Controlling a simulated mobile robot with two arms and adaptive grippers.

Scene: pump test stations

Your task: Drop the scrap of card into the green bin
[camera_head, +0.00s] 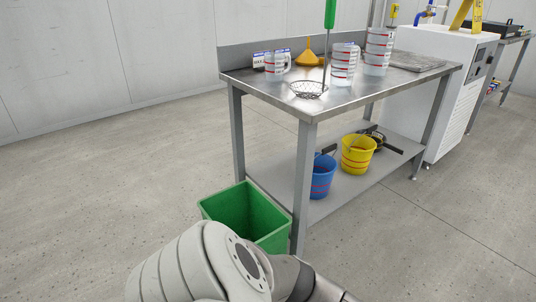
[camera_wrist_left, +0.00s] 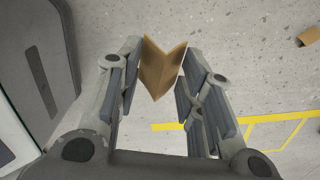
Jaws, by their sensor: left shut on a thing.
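The scrap of card (camera_wrist_left: 158,75) is a brown, folded piece in the left wrist view. My left gripper (camera_wrist_left: 164,50) is shut on it, with a finger at each side of the card. The floor shows beyond the card. The green bin (camera_head: 223,207) stands on the floor in the head view, beside the near left leg of the metal table. My own arm covers the bin's lower front. The left gripper and card do not show in the head view. My right gripper is in neither view.
Another brown piece (camera_wrist_left: 309,36) lies on the floor. The floor left of the bin is clear.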

